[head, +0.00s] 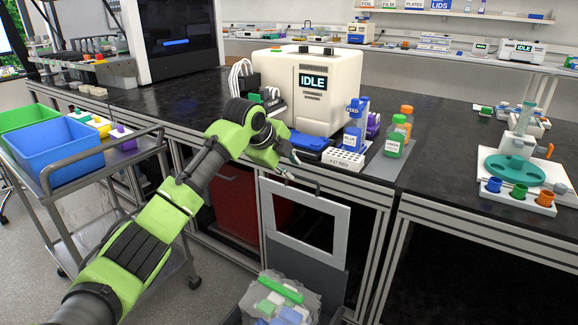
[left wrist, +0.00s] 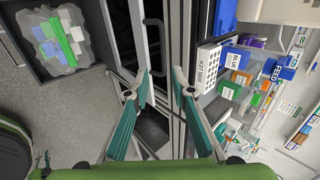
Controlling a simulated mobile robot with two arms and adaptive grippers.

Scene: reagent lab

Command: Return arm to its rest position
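My left arm (head: 150,235) is green and grey and reaches from the lower left of the head view to the front edge of the bench. My left gripper (head: 306,172) hangs in front of that edge, above a grey frame with a square opening. In the left wrist view its two teal fingers (left wrist: 161,78) stand apart with nothing between them.
A white IDLE machine (head: 312,85) stands on the bench, with a white rack (head: 343,159) and bottles near the edge. An open bin (head: 280,300) with a clear bag of colored pieces is below. A cart (head: 95,155) with blue and green tubs stands left.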

